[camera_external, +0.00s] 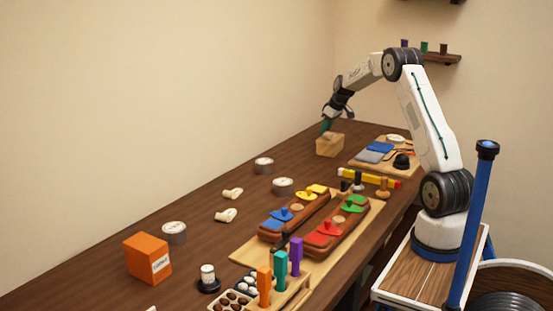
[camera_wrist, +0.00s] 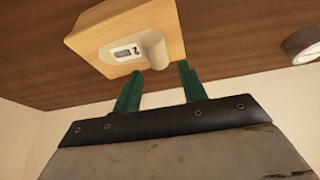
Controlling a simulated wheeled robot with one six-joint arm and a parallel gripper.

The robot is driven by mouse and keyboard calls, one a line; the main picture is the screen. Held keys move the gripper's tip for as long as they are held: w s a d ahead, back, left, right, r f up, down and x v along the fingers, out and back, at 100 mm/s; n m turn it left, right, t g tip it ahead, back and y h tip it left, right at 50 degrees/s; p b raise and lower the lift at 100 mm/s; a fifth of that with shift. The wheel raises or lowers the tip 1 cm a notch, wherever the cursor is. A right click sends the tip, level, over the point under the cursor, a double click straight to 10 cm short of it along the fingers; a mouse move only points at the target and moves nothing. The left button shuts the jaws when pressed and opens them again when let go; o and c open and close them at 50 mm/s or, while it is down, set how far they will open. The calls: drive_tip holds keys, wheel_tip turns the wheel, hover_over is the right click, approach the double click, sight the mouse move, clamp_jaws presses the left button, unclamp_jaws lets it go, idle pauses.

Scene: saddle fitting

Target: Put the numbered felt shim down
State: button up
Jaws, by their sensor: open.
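My gripper (camera_external: 326,129) is at the far end of the table, just above a light wooden block or box (camera_external: 330,146). In the wrist view its two green fingers (camera_wrist: 160,70) are apart, with nothing seen held between them. The wooden block also shows there (camera_wrist: 90,25). A cream piece with a rounded end (camera_wrist: 152,50) and a small white label that seems to read 2 (camera_wrist: 127,52) are on the block's face, just beyond the fingertips. I cannot tell for sure whether this is the numbered felt shim, or whether a finger touches it.
A board with grey and blue pads (camera_external: 370,156) lies right of the block. A yellow level (camera_external: 368,178), saddle forms with coloured clamps (camera_external: 325,232), round tins (camera_external: 263,165), cream pieces (camera_external: 232,193) and an orange box (camera_external: 147,258) stand nearer.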

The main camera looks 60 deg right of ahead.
drive_tip(key=v, duration=1)
drive_tip(key=s+a+r+g, duration=0.1)
drive_tip(key=s+a+r, duration=0.25)
drive_tip(key=a, duration=0.55)
drive_tip(key=s+a+r, duration=0.3)
drive_tip(key=s+a, duration=0.1)
drive_tip(key=a, duration=0.6)
drive_tip(key=s+a+r+g, duration=0.1)
drive_tip(key=s+a+r, duration=0.25)
drive_tip(key=a, duration=0.55)
drive_tip(key=s+a+f, duration=0.1)
drive_tip(key=s+a, duration=1)
drive_tip(key=s, duration=0.2)
drive_tip(key=s+a+f, duration=0.2)
drive_tip(key=s+f, duration=0.1)
drive_tip(key=s, duration=0.4)
drive_tip(key=s+a+f+g, duration=0.1)
drive_tip(key=s+a+f, duration=0.2)
drive_tip(key=s, duration=0.5)
drive_tip(key=shift+s+a+f, duration=0.2)
drive_tip(key=shift+a+f, duration=0.05)
drive_tip(key=shift+a, duration=0.05)
drive_tip(key=shift+o, duration=0.4)
